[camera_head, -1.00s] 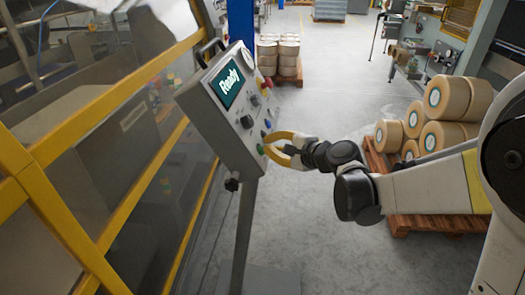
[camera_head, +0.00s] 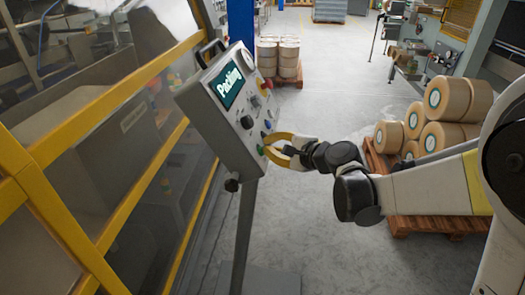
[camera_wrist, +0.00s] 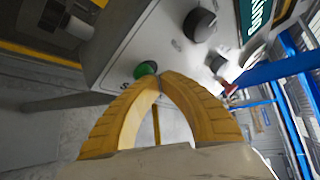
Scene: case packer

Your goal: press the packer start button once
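The packer's grey control panel (camera_head: 205,122) stands tilted on a post left of my gripper. Its screen (camera_head: 226,87) reads "Packing". In the wrist view a green button (camera_wrist: 145,68) sits on the panel face near a black knob (camera_wrist: 200,24). My gripper (camera_head: 267,148) has yellow fingers and is at the panel's lower right edge. In the wrist view its fingertips (camera_wrist: 160,79) meet, with nothing held between them. The tips are right beside the green button and overlap its edge in the picture. I cannot tell whether they touch it.
A yellow-framed machine guard (camera_head: 105,120) with clear panels fills the left. A pallet (camera_head: 425,224) with tan rolls (camera_head: 445,98) stands at the right, behind my arm. More rolls (camera_head: 278,55) stand on a pallet farther back. The grey floor (camera_head: 330,90) between is clear.

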